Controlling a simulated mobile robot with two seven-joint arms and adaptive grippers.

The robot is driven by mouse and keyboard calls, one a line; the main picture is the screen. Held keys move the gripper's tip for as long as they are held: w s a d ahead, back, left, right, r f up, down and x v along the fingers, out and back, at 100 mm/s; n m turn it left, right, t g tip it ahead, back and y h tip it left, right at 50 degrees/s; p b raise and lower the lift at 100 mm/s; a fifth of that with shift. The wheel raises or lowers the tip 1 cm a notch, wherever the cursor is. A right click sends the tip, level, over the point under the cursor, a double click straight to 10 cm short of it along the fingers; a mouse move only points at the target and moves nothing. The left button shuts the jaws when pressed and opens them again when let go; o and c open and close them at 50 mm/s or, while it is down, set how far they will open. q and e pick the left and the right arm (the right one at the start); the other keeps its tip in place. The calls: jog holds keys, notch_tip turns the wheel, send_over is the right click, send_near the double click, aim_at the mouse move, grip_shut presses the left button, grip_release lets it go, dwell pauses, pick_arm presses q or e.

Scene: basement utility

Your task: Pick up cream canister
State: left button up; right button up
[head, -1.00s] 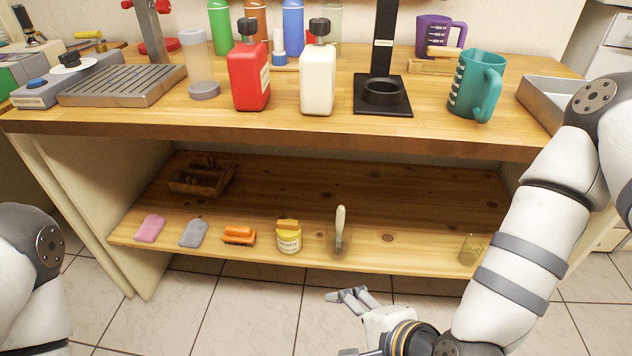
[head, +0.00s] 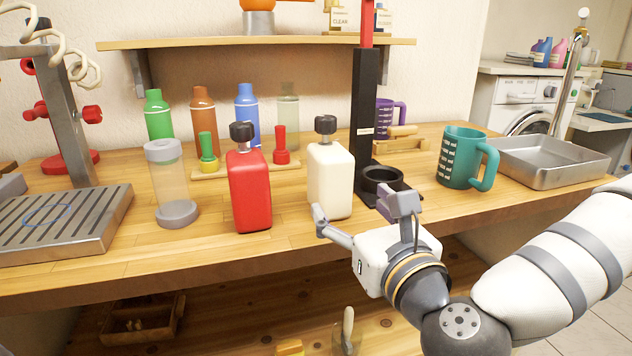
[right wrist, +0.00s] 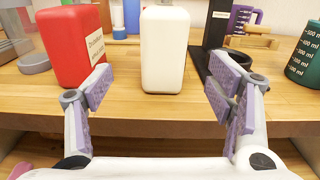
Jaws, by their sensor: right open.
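The cream canister (head: 330,180), with a black cap, stands upright near the front edge of the wooden bench. In the right wrist view the cream canister (right wrist: 165,50) is centred between the fingers and a little beyond them. My right gripper (head: 360,208) is open and empty at the bench's front edge, just in front of the canister. Its two spread fingers also show in the right wrist view (right wrist: 160,105). The canister's lower right side is close to the gripper in the head view. My left gripper is out of view.
A red canister (head: 249,190) stands close on the left. A black stand (head: 366,110) with a ring base is close on the right. A teal measuring jug (head: 462,158) and metal tray (head: 550,162) are farther right. A clear cylinder (head: 170,185) is left.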

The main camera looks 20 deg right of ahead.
aim_at(330, 154)
jog(key=shift+m, duration=0.3)
jog(key=w, duration=1.2)
jog(key=shift+w+r, duration=0.1)
jog(key=shift+r, duration=0.05)
jog(key=c, duration=1.5)
jog(key=shift+r, duration=0.1)
jog(key=shift+c, duration=0.9)
jog(key=shift+r, duration=0.25)
notch_tip(330, 154, up, 3)
jog(key=shift+f+p, duration=0.1)
jog(key=shift+p, duration=0.25)
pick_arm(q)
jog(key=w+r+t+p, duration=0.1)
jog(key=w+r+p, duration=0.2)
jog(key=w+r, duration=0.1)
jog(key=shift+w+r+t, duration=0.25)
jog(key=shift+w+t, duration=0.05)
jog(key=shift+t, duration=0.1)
pick_arm(e)
jog(key=s+d+r, duration=0.6)
jog(key=s+r, duration=0.3)
jog(key=s, duration=0.3)
jog(key=shift+s+r, duration=0.35)
jog(key=shift+s, duration=0.05)
